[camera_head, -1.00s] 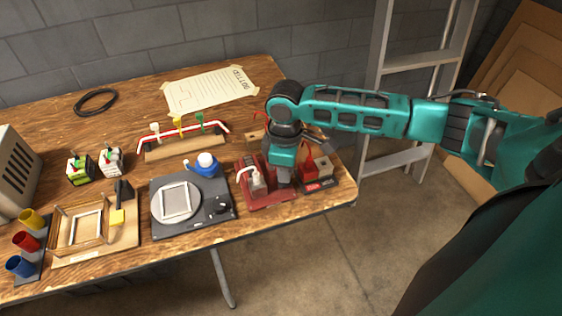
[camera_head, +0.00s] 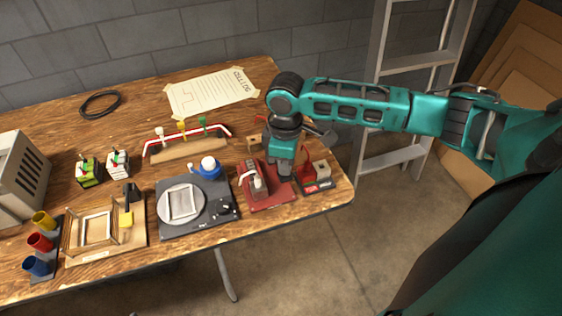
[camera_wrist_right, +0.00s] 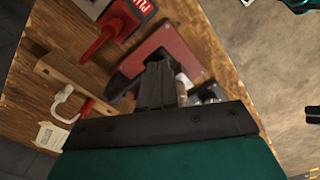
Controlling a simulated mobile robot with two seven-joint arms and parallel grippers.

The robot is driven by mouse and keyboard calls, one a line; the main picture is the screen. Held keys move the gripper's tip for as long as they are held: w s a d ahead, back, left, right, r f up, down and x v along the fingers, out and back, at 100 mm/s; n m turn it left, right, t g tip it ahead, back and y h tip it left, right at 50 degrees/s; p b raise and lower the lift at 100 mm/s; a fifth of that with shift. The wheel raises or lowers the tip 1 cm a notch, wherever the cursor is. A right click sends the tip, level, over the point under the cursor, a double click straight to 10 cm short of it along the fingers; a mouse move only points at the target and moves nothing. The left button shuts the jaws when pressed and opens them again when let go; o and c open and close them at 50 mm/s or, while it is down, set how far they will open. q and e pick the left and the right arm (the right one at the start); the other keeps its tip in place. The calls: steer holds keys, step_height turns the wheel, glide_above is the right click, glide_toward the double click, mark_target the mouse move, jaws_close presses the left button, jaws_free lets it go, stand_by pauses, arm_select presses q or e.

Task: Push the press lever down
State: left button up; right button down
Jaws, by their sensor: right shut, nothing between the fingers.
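The press is a device on a dark red base plate (camera_head: 270,200) near the table's front right, with a pale grey-white part (camera_head: 258,187) standing on its left side. My right gripper (camera_head: 284,172) points down at the right rear side of the press. In the right wrist view its dark fingers (camera_wrist_right: 157,82) are together with nothing between them. They overlap the red base plate (camera_wrist_right: 178,42) in that view; I cannot tell whether they touch the press. The lever is not clearly seen, as the gripper and arm cover part of the press. My left gripper is not in view.
A red-handled device (camera_head: 308,174) on a dark base stands close right of the press. A dark plate with a round grey disc (camera_head: 163,212) and a blue-white bottle (camera_head: 209,167) are to the left. A wooden block (camera_head: 254,143) lies behind. A ladder (camera_head: 410,62) stands beyond the table.

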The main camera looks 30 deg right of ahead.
steer(key=shift+r+p, duration=0.3)
steer(key=shift+r, duration=1.6)
steer(key=s+a+f+t+y, duration=0.1)
steer(key=s+a+f, duration=0.1)
steer(key=s+a, duration=0.3)
steer(key=s+a+f+t+y, duration=0.15)
steer(key=s+a, duration=0.25)
steer(key=a, duration=0.4)
steer(key=s+d+r+m+t+h, duration=0.1)
steer(key=s+d+m+h, duration=0.1)
steer(key=s+d+m, duration=0.7)
steer(key=w+a+f+n+t+y, duration=0.1)
steer(key=w+a+f+t, duration=0.3)
steer(key=f, duration=0.5)
steer(key=w+n+t, duration=0.1)
steer(key=w+t, duration=0.1)
steer(key=t, duration=0.1)
steer(key=shift+w+a, duration=0.25)
steer(key=shift+w, duration=0.15)
